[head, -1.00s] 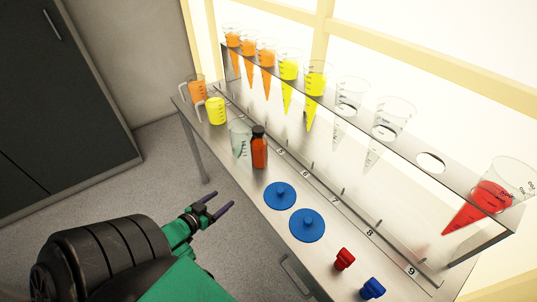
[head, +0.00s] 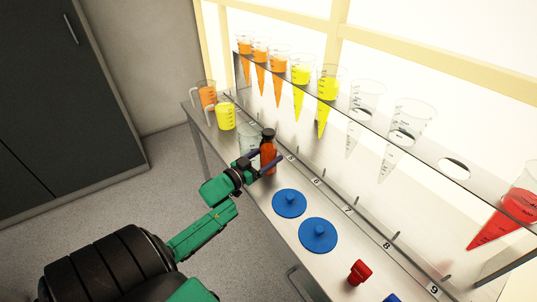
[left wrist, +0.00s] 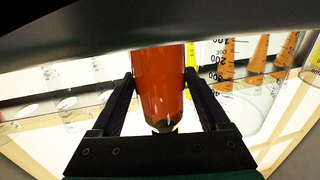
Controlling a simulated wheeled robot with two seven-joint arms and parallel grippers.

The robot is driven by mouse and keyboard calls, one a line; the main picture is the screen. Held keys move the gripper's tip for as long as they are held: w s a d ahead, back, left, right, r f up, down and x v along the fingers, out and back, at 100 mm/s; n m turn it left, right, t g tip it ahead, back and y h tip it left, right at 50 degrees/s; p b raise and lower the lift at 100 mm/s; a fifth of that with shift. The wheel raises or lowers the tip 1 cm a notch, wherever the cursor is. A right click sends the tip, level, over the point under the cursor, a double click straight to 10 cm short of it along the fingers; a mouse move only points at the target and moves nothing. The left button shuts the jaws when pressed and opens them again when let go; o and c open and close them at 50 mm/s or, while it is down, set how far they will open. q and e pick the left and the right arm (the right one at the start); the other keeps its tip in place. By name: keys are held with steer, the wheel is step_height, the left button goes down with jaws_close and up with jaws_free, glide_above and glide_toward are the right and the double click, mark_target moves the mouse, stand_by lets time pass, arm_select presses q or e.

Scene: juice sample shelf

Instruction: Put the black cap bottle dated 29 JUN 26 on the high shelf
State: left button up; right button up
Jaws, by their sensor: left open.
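The bottle (head: 268,157) is orange-red with a black cap and stands upright on the lower bench surface. It also shows in the left wrist view (left wrist: 160,85), upside down in that picture. I cannot read any date on it. My left gripper (head: 268,162) is open, with one finger on each side of the bottle; its dark fingers (left wrist: 162,95) flank the bottle in the left wrist view. I cannot tell whether they touch it. The high shelf (head: 428,151) runs above the back of the bench and holds several cone-shaped vessels. My right gripper is not in view.
A clear beaker (head: 248,140) stands close to the bottle's left. A yellow jug (head: 226,117) and an orange jug (head: 207,95) stand farther back. One shelf hole (head: 455,169) is empty.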

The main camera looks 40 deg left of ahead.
arm_select(q)
jaws_close()
steer(key=shift+r, duration=0.1)
